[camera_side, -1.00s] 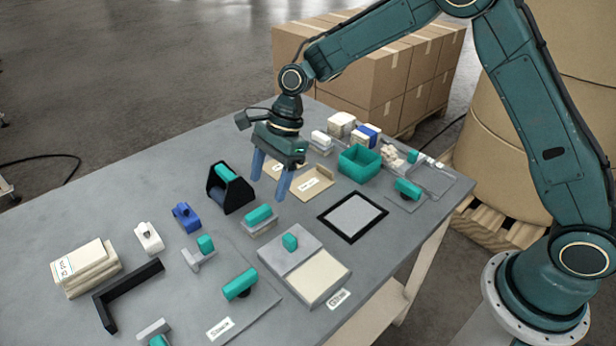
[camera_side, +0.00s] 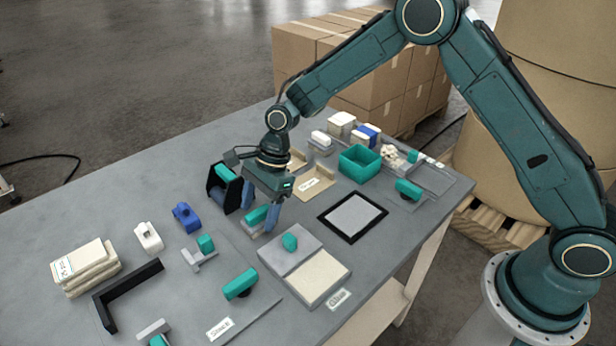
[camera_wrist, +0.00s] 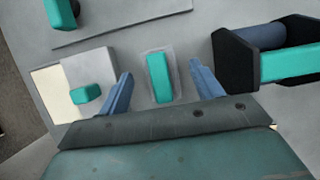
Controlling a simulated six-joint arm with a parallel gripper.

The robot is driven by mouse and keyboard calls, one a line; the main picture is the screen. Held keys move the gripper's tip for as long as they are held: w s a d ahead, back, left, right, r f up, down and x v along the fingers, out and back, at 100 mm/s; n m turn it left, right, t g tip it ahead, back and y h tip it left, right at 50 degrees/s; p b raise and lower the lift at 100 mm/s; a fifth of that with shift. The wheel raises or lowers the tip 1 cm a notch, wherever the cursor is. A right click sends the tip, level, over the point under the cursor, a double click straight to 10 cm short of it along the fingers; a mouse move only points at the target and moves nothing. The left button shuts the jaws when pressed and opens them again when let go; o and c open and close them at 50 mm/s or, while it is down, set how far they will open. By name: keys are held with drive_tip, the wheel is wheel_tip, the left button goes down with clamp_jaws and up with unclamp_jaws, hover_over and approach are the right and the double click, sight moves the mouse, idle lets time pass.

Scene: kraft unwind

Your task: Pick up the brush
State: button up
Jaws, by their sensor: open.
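The brush appears to be the teal-handled piece with a pale grey base (camera_side: 257,216), lying on the grey table. In the wrist view its teal handle (camera_wrist: 159,78) lies lengthwise between my two blue fingers, with a pale margin around it. My gripper (camera_side: 259,212) is open and low over it, one finger on each side; it also shows in the wrist view (camera_wrist: 160,70). A gap shows between the handle and each finger. The fingers partly hide the brush in the side view, and I cannot tell whether the fingertips touch the table.
A black holder with a teal bar and a blue-grey roller (camera_wrist: 270,55) stands close beside one finger. A grey block with a teal knob (camera_side: 290,243) is on the other side. A black-framed pad (camera_side: 352,216) and a teal bin (camera_side: 360,163) lie further right.

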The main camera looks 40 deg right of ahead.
sight(258, 212)
drive_tip(key=shift+a+f, duration=0.2)
drive_tip(key=shift+f, duration=0.35)
drive_tip(key=c, duration=1.1)
drive_tip(key=shift+r, duration=0.1)
drive_tip(key=shift+r, duration=4.95)
drive_tip(key=shift+o, duration=0.6)
